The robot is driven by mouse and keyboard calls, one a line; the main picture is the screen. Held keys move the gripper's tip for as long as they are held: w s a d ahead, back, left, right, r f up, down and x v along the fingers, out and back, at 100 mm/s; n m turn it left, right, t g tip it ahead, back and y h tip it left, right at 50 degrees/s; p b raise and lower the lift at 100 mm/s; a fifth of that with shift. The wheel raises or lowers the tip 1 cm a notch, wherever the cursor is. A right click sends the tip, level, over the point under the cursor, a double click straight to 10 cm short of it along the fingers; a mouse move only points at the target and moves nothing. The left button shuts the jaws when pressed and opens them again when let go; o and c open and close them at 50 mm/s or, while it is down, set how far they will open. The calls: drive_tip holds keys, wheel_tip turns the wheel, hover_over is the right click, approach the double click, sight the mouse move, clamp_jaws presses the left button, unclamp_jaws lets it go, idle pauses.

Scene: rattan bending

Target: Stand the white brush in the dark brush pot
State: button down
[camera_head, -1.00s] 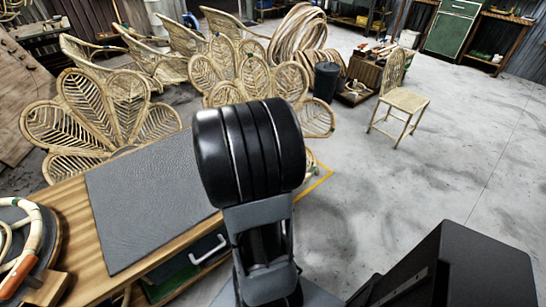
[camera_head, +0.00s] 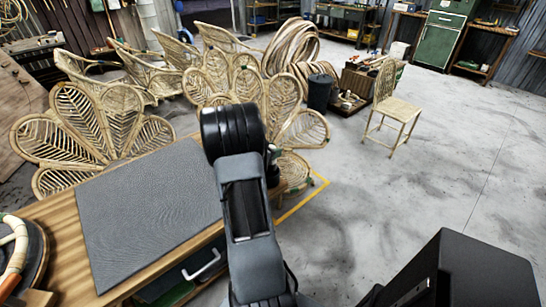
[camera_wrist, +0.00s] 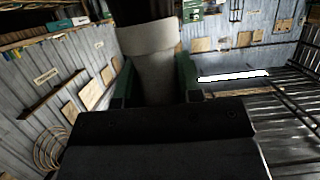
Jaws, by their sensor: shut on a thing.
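In the wrist view, the green fingers of my gripper (camera_wrist: 156,82) are shut on a pale, whitish piece, which I take to be the white brush (camera_wrist: 152,62). A dark part shows above its pale band at the top edge. In the head view my arm covers most of the gripper and the brush cannot be made out. I cannot pick out the dark brush pot with certainty in either view.
A wooden bench with a grey mat (camera_head: 150,215) lies at the left; the mat is bare. A round fixture with bent rattan (camera_head: 14,255) sits at its left end. Rattan chairs (camera_head: 95,125) stand behind. A dark bin (camera_head: 319,94) and small chair (camera_head: 393,105) stand beyond; floor at right is clear.

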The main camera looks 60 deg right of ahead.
drive_tip(key=shift+f, duration=1.3)
drive_tip(key=shift+f+b, duration=0.3)
drive_tip(key=shift+f, duration=0.3)
drive_tip(key=c, duration=0.8)
unclamp_jaws()
drive_tip(key=shift+r, duration=0.1)
